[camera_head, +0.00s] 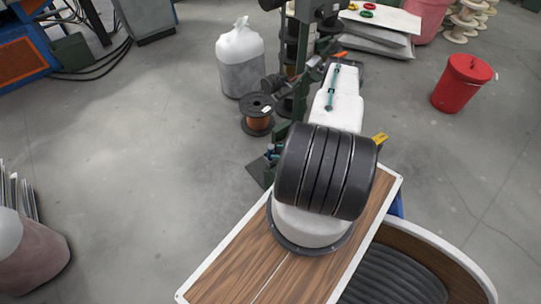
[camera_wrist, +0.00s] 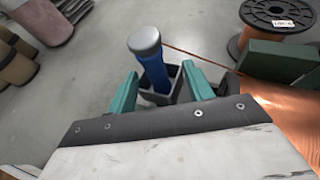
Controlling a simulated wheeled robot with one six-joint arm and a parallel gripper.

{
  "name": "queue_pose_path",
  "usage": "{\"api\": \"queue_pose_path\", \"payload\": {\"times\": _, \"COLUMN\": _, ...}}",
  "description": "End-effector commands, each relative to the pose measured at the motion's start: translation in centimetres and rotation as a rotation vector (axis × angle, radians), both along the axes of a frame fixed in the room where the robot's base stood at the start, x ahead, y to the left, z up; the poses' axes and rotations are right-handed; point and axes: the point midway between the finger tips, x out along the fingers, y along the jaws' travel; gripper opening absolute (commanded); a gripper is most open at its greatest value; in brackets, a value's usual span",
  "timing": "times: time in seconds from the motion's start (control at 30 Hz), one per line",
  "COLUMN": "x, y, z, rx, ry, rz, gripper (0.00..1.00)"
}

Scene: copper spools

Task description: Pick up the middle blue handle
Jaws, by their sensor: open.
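A blue handle (camera_wrist: 154,72) with a rounded grey cap shows in the wrist view, standing a little tilted in a dark square holder (camera_wrist: 172,77). It is the only blue handle I can make out. My gripper (camera_wrist: 160,76) is open, with one teal finger to the left of the handle and the other to the right. The fingers look apart from the handle, with gaps on both sides. The handle's lower end is hidden in the holder. In the head view my own arm hides most of this area, and I cannot make out the handle there.
In the head view, a spool (camera_head: 257,115), a white bag (camera_head: 240,60) and a red bin (camera_head: 463,83) stand on open floor.

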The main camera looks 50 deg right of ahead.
Motion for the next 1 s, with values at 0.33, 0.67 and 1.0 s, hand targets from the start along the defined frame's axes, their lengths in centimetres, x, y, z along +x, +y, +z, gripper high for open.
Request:
{"api": "queue_pose_path", "payload": {"times": 0.33, "x": 4.3, "y": 2.0, "z": -1.3, "rx": 0.000, "ry": 0.000, "rz": 0.005, "gripper": 0.51}}
{"api": "queue_pose_path", "payload": {"times": 0.67, "x": 5.7, "y": 2.2, "z": -1.9, "rx": 0.000, "ry": 0.000, "rz": 0.002, "gripper": 0.51}}
{"api": "queue_pose_path", "payload": {"times": 1.0, "x": 5.7, "y": 2.2, "z": -1.9, "rx": 0.000, "ry": -0.001, "rz": 0.004, "gripper": 0.00}}
